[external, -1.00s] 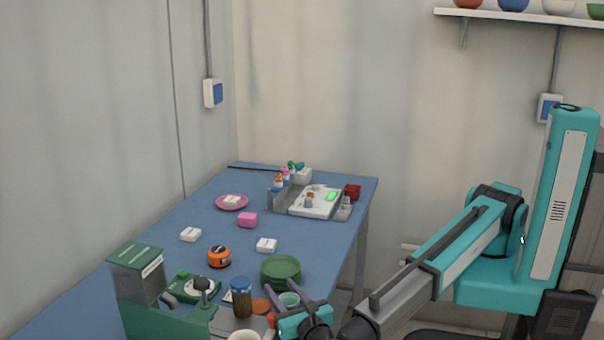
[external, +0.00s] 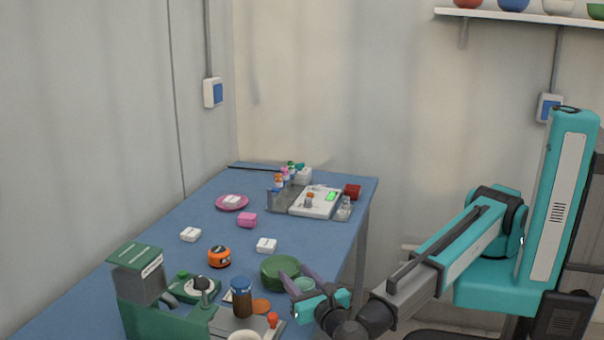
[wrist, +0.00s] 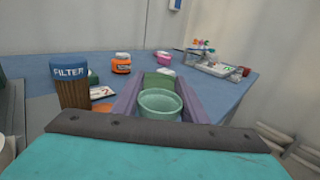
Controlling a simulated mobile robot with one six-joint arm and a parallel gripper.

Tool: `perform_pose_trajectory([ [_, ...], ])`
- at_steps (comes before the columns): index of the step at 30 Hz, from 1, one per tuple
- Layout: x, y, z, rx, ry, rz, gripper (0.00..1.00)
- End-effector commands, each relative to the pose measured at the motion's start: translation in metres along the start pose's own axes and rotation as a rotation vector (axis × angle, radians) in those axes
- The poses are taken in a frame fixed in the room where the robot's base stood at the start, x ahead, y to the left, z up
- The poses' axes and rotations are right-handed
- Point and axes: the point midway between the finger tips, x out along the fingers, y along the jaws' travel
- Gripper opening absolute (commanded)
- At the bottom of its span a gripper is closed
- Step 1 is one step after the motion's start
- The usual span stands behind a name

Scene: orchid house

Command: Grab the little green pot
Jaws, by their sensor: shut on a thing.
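The little green pot (wrist: 160,104) is pale green, round and open at the top. It sits upright between the two fingers of my gripper (wrist: 158,100), which are shut on it. In the external view the pot (external: 304,285) shows between the fingers of my gripper (external: 300,280), just in front of a darker green stack of saucers (external: 280,271). I cannot tell whether the pot touches the table beneath it; the gripper hides its lower part in the wrist view.
A brown jar with a blue lid marked FILTER (wrist: 70,85) stands left of the gripper. A tray with a scale (external: 315,202) is at the back.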

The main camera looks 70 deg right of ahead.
Motion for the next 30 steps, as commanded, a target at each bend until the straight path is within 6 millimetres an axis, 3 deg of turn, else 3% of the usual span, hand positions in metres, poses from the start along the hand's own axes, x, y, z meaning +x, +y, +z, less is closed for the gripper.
perform_pose_trajectory([
  [18, -0.013, -0.087, 0.008, 0.0, 0.0, 0.001, 0.18],
  [30, -0.019, -0.118, 0.011, 0.0, 0.0, 0.0, 0.18],
])
